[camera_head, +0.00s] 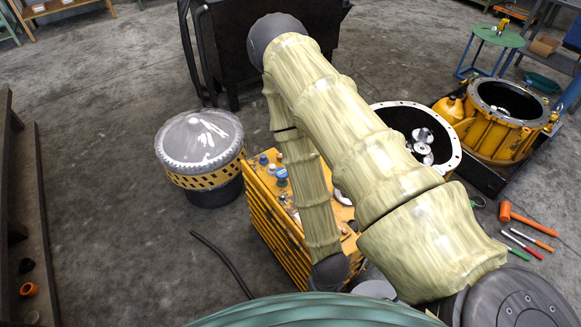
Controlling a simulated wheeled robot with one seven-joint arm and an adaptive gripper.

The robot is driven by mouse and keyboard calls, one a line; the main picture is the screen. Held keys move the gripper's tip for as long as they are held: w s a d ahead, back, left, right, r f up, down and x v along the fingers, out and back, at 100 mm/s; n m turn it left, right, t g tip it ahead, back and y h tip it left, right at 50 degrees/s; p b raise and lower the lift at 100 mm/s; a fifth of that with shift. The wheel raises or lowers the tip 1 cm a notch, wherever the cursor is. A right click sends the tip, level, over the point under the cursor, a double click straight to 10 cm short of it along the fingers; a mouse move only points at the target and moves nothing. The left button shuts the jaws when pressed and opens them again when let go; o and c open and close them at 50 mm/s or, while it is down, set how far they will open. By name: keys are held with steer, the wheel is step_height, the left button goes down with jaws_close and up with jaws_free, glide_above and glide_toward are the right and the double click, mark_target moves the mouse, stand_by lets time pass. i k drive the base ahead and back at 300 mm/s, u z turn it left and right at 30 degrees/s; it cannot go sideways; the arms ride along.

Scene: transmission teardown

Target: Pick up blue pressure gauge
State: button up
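Small blue items stand on the top of a yellow slatted cabinet (275,222). One blue round item (281,174) lies near the middle of the visible top, and a smaller blue item (263,159) is at its far left corner. Either may be the blue pressure gauge; they are too small to tell. My arm crosses the picture and folds down over the right part of the cabinet, hiding much of its top. My gripper is not visible; the forearm ends in a dark joint near the cabinet's front edge.
A grey-lidded drum with a yellow band (200,150) stands left of the cabinet. An open white-rimmed housing (447,118) with metal parts and a yellow housing (500,120) are at right. An orange mallet (525,219) lies on the floor. Floor at left is mostly clear.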

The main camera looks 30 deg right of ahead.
mark_target(281, 172)
steer(key=z, duration=0.4)
steer(key=k, duration=0.4)
steer(key=z, duration=0.35)
steer(key=i, duration=0.5)
steer(key=u, duration=0.05)
